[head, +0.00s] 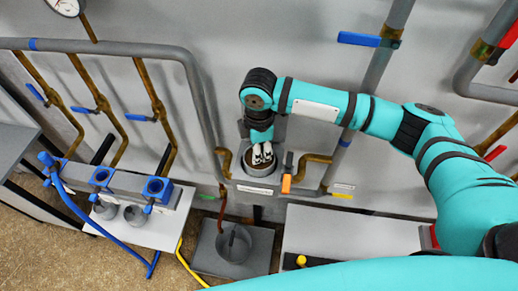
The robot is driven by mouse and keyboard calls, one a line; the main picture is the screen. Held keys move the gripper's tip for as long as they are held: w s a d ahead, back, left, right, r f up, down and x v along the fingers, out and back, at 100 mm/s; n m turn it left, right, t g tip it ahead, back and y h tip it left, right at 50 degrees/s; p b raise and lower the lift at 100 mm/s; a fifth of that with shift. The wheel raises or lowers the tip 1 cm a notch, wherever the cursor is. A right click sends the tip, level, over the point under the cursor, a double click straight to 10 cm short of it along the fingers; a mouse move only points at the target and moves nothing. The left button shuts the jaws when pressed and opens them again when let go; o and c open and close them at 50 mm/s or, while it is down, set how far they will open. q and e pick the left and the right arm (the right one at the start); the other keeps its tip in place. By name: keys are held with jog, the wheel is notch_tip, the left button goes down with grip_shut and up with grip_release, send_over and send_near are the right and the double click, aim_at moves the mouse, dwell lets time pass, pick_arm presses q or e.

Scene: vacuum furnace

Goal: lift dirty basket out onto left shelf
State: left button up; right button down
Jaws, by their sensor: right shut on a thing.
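My right gripper (262,154) points down into the round open mouth of a grey furnace vessel (257,189) at the wall. It is shut on the dirty basket (258,168), a dark brown round thing inside the rim. Most of the basket is hidden by the vessel and the fingers. The left shelf (152,235) is a white surface lower left of the vessel. My left gripper is not in view.
Blue-topped fittings on a grey bar (120,183) and small grey pots (135,215) occupy the left shelf's back. A grey stand with a dark grey pot (235,243) is below the vessel. Grey pipes (196,95) and brass pipes surround the vessel. A white surface (350,235) lies right.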

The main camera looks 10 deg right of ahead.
jog(key=shift+r, duration=4.55)
